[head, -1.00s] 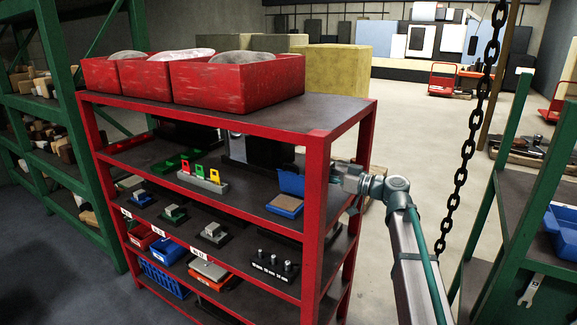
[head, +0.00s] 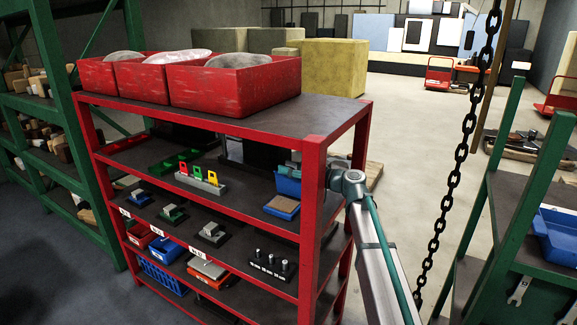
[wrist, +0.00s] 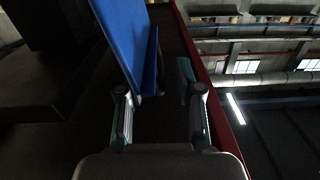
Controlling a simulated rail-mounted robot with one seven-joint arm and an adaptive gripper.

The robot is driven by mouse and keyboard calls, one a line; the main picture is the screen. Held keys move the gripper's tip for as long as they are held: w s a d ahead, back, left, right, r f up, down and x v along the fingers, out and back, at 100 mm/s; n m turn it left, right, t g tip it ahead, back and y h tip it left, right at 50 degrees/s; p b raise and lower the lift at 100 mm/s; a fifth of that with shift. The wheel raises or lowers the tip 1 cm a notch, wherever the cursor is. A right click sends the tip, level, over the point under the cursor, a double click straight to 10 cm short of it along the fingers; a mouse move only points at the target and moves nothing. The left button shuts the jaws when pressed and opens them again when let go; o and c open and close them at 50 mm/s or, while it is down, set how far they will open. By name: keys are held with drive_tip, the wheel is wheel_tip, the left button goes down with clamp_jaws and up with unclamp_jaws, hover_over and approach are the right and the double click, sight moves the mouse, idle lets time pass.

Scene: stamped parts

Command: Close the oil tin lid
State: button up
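The oil tin on the red shelf's upper inner level has a blue lid (head: 288,186) standing raised at the back of its low base. The base (head: 282,208) is blue with a tan top. My gripper (head: 292,167) is at the lid's upper edge, partly hidden by the lid and the shelf post. In the wrist view, the fingers of my gripper (wrist: 158,90) are apart. The blue lid (wrist: 130,40) is close to the left finger and reaches toward the gap. I cannot tell whether they touch.
The red shelf post (head: 313,200) stands just right of the tin, beside my arm. The shelf's top board (head: 300,118) is above. A grey block with colored tags (head: 201,182) is to the left. A chain (head: 459,150) hangs at the right.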

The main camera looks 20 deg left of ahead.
drive_tip(key=shift+a, duration=0.1)
drive_tip(key=shift+c, duration=0.3)
clamp_jaws()
drive_tip(key=shift+f, duration=0.1)
drive_tip(key=b, duration=0.2)
drive_tip(key=s+n+b, duration=0.1)
drive_tip(key=b, duration=0.2)
drive_tip(key=shift+s+a+f, duration=0.1)
drive_tip(key=shift+s+f, duration=0.05)
drive_tip(key=shift+s, duration=0.15)
drive_tip(key=shift+o, duration=0.3)
unclamp_jaws()
